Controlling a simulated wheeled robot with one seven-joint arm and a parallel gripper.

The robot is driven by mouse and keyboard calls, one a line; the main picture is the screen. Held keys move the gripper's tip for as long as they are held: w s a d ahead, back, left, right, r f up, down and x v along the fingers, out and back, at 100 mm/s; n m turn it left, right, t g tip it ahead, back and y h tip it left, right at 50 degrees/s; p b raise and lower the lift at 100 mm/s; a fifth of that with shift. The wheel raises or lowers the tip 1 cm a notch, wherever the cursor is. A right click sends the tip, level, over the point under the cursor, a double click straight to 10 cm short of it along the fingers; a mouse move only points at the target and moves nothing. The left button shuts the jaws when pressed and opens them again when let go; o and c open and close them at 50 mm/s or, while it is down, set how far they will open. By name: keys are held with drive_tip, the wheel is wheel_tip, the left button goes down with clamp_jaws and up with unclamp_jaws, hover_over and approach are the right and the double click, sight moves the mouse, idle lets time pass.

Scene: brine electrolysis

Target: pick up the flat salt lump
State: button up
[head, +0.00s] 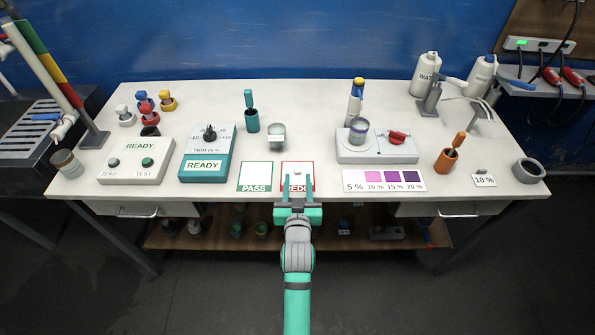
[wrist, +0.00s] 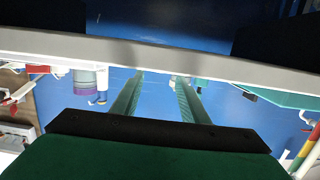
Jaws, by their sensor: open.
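I cannot make out a thing that is clearly the flat salt lump. A small pale spot (head: 297,173) shows on the REDO card (head: 291,164), and it is too small to identify. My gripper (head: 300,180) is at the table's front edge, its two fingers apart and pointing toward the REDO card in the head view. It hides part of that card. In the wrist view my gripper (wrist: 158,88) shows two green fingers with nothing between them. A labelled glass jar (head: 276,137) stands behind the cards, its contents unclear.
The PASS card (head: 255,176) lies left of the REDO card. A teal READY box (head: 207,155) stands further left. A grey device (head: 376,151) with a cup (head: 358,131) stands right, behind a purple colour strip (head: 384,181). The white table (head: 310,103) is bare toward the back.

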sight(297, 170)
drive_tip(key=w, duration=0.4)
drive_tip(key=shift+f, duration=0.4)
drive_tip(key=shift+c, duration=0.2)
clamp_jaws()
